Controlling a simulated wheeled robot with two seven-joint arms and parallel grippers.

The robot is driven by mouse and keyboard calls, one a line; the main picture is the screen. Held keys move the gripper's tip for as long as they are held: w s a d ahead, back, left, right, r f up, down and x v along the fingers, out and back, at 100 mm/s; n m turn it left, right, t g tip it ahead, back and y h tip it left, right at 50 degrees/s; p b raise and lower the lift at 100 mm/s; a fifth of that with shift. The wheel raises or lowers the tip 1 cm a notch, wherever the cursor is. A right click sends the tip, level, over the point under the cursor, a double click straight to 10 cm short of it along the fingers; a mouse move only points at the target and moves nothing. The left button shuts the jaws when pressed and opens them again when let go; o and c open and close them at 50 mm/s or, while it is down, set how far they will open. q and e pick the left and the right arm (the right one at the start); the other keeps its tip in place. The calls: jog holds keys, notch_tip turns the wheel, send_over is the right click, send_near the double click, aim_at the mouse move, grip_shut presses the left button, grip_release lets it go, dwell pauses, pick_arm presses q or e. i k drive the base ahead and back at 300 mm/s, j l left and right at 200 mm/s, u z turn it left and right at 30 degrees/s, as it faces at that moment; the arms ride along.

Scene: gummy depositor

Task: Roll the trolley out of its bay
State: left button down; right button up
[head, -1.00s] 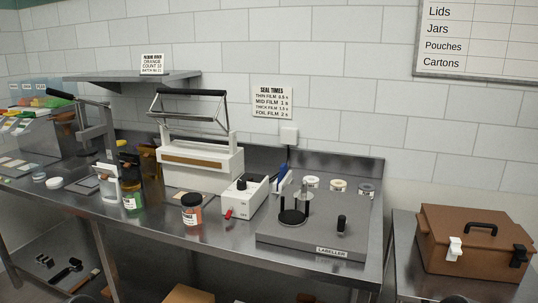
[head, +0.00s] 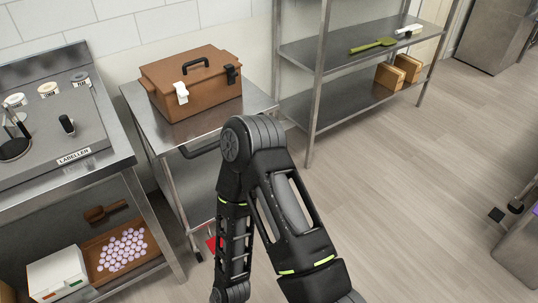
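The trolley (head: 150,125) is a steel cart in the head view, standing between the labeller bench and a shelf rack. A brown case (head: 190,88) with a dark handle and one white and one black latch sits on its top. A dark bar handle (head: 200,152) juts from the trolley's near side, partly hidden by my arm. A small red part (head: 211,243) shows low by its legs, with the rest blocked by my arm. One of my arms is bent in front of the trolley, its elbow uppermost. Neither gripper shows.
The labeller bench (head: 90,167) stands close on the trolley's left, with a tray of lilac pieces (head: 145,268) and a white box (head: 57,275) below. The steel rack (head: 335,103) stands on its right. Floor (head: 400,200) is open at right and front.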

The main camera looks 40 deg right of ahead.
aim_at(207, 155)
jog(key=z, duration=1.2)
